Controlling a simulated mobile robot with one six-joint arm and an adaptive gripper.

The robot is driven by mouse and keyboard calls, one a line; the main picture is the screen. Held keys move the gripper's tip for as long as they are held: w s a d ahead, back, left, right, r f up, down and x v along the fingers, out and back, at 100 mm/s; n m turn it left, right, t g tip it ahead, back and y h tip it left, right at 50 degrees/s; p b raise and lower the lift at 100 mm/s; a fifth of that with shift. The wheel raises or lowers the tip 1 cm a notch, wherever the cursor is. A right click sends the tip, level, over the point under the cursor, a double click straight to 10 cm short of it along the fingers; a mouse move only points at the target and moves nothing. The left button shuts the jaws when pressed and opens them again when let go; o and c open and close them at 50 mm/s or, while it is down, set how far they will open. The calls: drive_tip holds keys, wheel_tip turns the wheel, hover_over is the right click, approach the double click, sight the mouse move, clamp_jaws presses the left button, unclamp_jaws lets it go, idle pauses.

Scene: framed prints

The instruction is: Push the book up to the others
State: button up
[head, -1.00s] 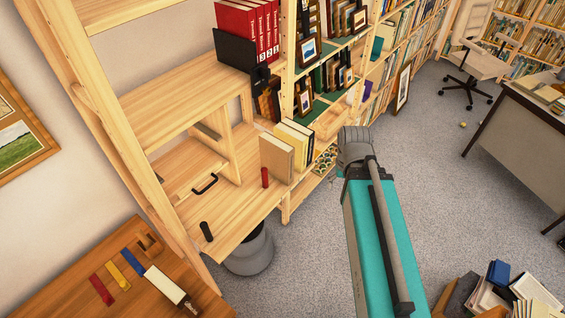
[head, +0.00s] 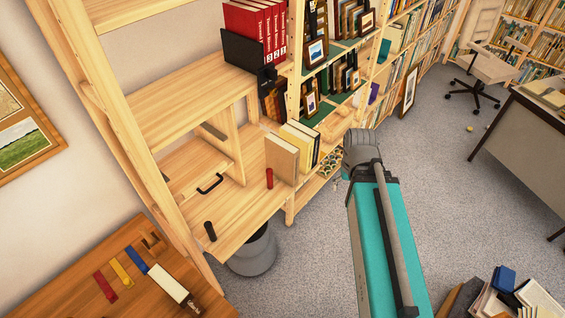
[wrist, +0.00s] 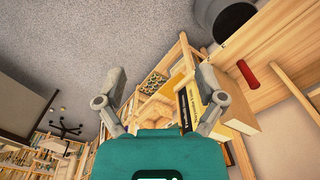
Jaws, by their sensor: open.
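A tan book (head: 282,158) stands upright on the pale wooden desk board (head: 235,215). Cream and yellow books (head: 300,137) and a dark-edged one stand in a row just beyond it; I cannot tell whether a gap separates them from the tan book. In the wrist view the tan book (wrist: 240,118) is partly hidden behind my right finger, and the yellow-spined book (wrist: 183,105) shows between the fingers. My gripper (wrist: 162,78) is open and empty, with its two fingers wide apart. In the head view its fingers are hidden behind my arm, right of the books.
A red cylinder (head: 269,178) and a black cylinder (head: 210,231) stand on the board. A grey bin (head: 254,252) is below it. Framed pictures (head: 317,52) stand on shelves behind. Open carpet lies to the right.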

drive_tip(key=shift+f, duration=0.1)
drive_tip(key=shift+c, duration=1.4)
drive_tip(key=shift+f+b, duration=0.9)
drive_tip(key=shift+b, duration=0.1)
drive_tip(key=c, duration=0.7)
clamp_jaws()
drive_tip(key=shift+s+a, duration=0.1)
drive_tip(key=shift+s, duration=0.05)
